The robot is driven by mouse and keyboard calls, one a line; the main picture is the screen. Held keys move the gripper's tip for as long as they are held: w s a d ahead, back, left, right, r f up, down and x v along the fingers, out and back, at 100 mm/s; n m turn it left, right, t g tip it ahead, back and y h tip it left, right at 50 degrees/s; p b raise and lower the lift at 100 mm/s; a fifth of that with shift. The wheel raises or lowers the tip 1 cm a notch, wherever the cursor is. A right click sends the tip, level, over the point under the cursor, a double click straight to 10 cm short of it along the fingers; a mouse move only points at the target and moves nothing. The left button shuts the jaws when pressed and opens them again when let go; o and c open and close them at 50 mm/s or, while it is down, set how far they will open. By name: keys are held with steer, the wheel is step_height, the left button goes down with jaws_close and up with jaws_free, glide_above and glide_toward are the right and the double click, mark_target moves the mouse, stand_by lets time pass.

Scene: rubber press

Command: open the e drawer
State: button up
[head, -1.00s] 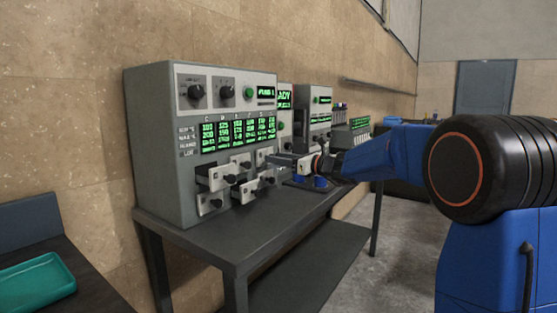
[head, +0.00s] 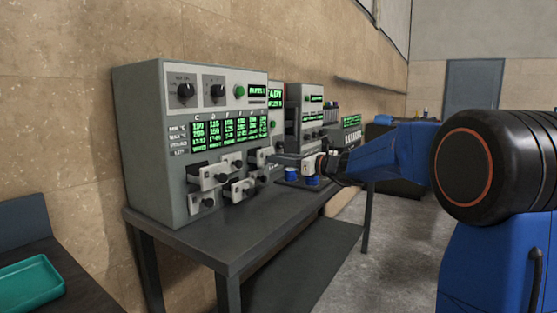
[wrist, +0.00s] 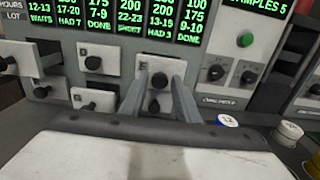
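The grey test cabinet (head: 150,130) has two rows of small white drawers with black knobs. The upper left drawer (head: 212,175) and lower middle drawer (head: 243,189) stand out from the front. The upper middle drawer (wrist: 97,60) is left of my gripper in the wrist view. My gripper (wrist: 160,82) is open, its fingers on either side of the knob of the upper right drawer (wrist: 162,65). Contact with that knob cannot be told. In the head view my gripper (head: 272,160) reaches the cabinet's right side.
The cabinet stands on a dark table (head: 225,240). More instruments (head: 305,120) stand beyond. A teal tray (head: 30,285) lies at lower left. Open floor shows at right.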

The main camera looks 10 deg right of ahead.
steer(key=shift+o, duration=0.5)
steer(key=v, duration=1.7)
steer(key=shift+d, duration=0.2)
steer(key=shift+s, duration=0.1)
